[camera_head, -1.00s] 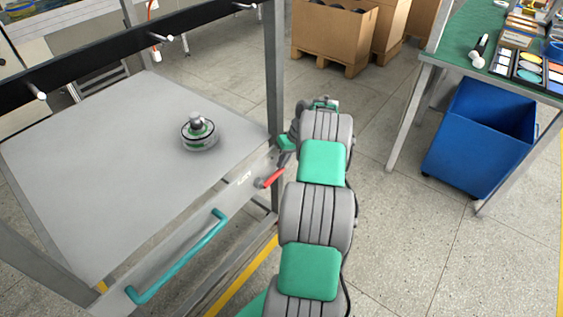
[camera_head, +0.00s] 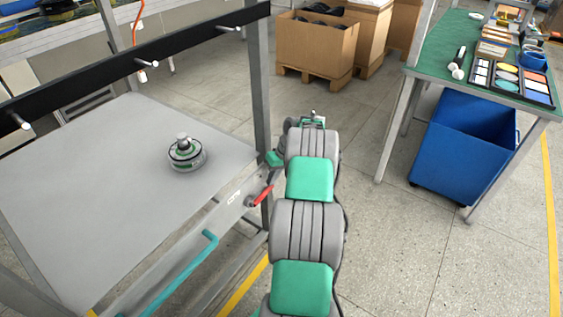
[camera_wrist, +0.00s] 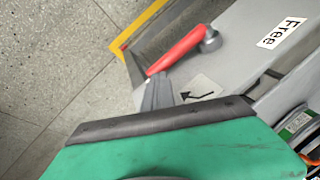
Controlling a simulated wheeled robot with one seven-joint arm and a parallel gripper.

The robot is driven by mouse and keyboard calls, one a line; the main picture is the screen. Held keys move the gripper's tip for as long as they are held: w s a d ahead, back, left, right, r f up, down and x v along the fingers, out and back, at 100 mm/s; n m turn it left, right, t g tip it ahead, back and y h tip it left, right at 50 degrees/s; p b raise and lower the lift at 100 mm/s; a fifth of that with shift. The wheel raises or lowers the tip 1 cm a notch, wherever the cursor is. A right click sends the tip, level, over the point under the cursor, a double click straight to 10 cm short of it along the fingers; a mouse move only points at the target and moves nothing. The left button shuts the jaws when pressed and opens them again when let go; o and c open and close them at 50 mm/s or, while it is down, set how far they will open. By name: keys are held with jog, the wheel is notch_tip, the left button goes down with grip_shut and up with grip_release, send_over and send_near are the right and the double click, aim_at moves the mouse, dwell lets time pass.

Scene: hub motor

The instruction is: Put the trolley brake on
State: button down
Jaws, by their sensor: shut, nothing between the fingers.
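The red brake lever (camera_head: 264,194) is on the front edge of the grey trolley (camera_head: 60,190), near its right corner post. In the wrist view the red lever (camera_wrist: 180,50) runs from its round pivot down to the left. A label reading "Free" (camera_wrist: 282,32) is beyond the pivot, and a label with a black arrow (camera_wrist: 198,90) is below the lever. My gripper (camera_wrist: 158,92) is shut and empty, its grey fingers close beside the lever's free end. I cannot tell whether they touch. In the head view my arm hides most of the gripper.
A hub motor (camera_head: 186,155) stands on the trolley top. A teal handle (camera_head: 185,272) runs along the trolley's front. A blue bin (camera_head: 460,150) stands under a green-topped table (camera_head: 432,50) at right. Cardboard boxes (camera_head: 315,45) are behind. The floor right of my arm is clear.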

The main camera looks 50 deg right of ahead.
jog(key=r, duration=0.1)
jog(key=r+p, duration=0.1)
jog(key=r, duration=0.1)
jog(key=shift+w+r, duration=0.2)
jog(key=shift+w, duration=0.05)
jog(key=s+d+r+p, duration=0.1)
jog(key=d+r+p, duration=0.4)
jog(key=d+p, duration=0.3)
jog(key=shift+r+p, duration=0.15)
jog(key=shift+p, duration=1.1)
jog(key=shift+d, duration=0.1)
